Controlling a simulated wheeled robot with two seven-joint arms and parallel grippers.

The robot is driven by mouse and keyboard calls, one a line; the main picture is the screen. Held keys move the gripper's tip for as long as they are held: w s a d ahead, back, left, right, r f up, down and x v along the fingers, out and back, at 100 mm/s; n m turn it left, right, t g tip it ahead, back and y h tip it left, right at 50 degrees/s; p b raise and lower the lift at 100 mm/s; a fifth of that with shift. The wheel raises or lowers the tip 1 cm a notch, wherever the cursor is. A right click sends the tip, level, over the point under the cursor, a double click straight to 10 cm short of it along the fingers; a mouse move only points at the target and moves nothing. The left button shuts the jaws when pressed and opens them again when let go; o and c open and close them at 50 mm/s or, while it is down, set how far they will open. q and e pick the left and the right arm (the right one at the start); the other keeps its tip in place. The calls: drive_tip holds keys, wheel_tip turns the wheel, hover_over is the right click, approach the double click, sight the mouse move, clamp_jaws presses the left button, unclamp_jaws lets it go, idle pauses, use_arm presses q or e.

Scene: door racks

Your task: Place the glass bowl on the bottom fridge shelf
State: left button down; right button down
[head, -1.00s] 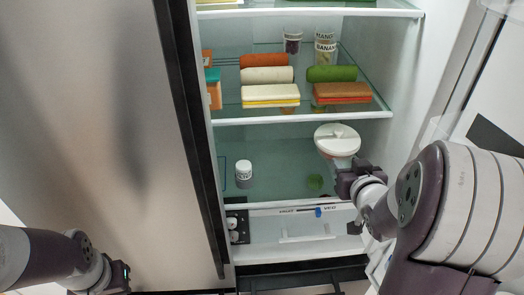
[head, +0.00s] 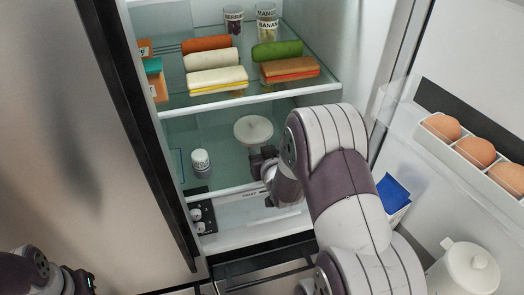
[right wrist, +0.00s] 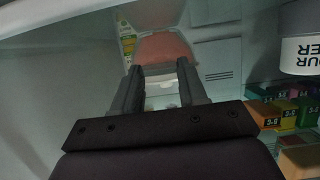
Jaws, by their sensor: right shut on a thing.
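The glass bowl shows in the head view as a round white lid (head: 253,130) inside the lower part of the fridge. It is over the bottom fridge shelf (head: 222,135), and I cannot tell whether it touches the glass. My right gripper (head: 262,160) is at its near side, shut on it. In the right wrist view a pinkish part of the bowl (right wrist: 165,47) shows beyond my right fingers (right wrist: 163,72). My left gripper (head: 82,282) is at the lower left, outside the fridge, and its jaws are unclear.
A small white jar (head: 200,162) stands on the bottom shelf, left of the bowl. The shelf above holds sandwiches (head: 218,81), rolls (head: 212,58) and cups (head: 266,22). At right, the open door holds eggs (head: 475,151), a blue-topped carton (head: 393,192) and a white pitcher (head: 464,270).

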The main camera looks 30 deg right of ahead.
drive_tip(key=c, duration=0.6)
unclamp_jaws()
drive_tip(key=shift+f, duration=0.15)
drive_tip(key=shift+s+r, duration=0.1)
drive_tip(key=shift+r, duration=0.25)
drive_tip(key=v, duration=1.1)
drive_tip(key=s+a+f+n+g+y, duration=0.1)
drive_tip(key=s+a+g, duration=0.2)
drive_tip(key=g, duration=0.1)
drive_tip(key=s+a+f+n+g+y, duration=0.1)
drive_tip(key=s+a+g, duration=0.2)
drive_tip(key=g, duration=0.1)
drive_tip(key=s+a+f+g+y, duration=0.1)
drive_tip(key=s+a+g, duration=0.2)
drive_tip(key=a+g, duration=0.1)
drive_tip(key=shift+a+n, duration=0.1)
drive_tip(key=shift+n, duration=0.3)
